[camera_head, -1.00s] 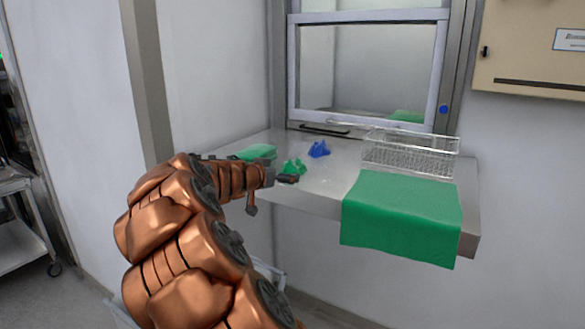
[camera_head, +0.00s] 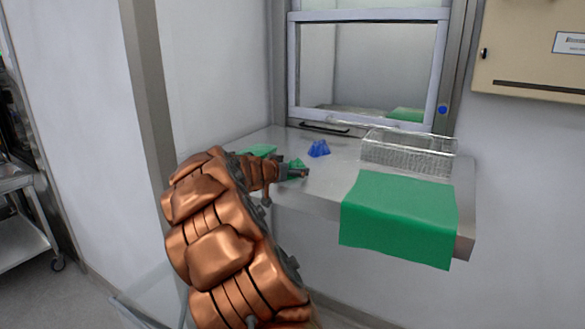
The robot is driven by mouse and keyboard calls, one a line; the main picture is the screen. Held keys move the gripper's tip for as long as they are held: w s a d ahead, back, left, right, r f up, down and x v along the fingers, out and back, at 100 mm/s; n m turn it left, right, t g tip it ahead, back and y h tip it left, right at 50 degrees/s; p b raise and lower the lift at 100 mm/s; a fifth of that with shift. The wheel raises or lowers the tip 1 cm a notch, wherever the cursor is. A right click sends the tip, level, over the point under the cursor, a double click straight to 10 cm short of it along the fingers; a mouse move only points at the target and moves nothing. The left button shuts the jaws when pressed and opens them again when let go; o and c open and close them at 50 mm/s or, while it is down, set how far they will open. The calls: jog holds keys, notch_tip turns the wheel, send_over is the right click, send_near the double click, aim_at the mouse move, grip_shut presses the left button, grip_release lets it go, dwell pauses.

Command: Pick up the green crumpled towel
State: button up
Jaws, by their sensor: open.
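The green crumpled towel (camera_head: 295,163) is a small bunched cloth on the steel shelf, left of the blue crumpled cloth. My gripper (camera_head: 304,173) is open at the towel's near side, low over the shelf. It hides the lower part of the towel. I cannot tell whether the fingers touch the cloth.
A blue crumpled cloth (camera_head: 318,149) lies just behind and right. A flat green cloth (camera_head: 262,150) lies behind my arm. A wire basket (camera_head: 408,158) stands right, behind a large green towel (camera_head: 400,215) draped over the front edge of the shelf (camera_head: 340,180). A hatch window (camera_head: 370,62) is behind.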

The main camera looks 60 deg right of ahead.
jog(key=shift+c, duration=0.4)
jog(key=c, duration=1)
jog(key=shift+r, duration=0.1)
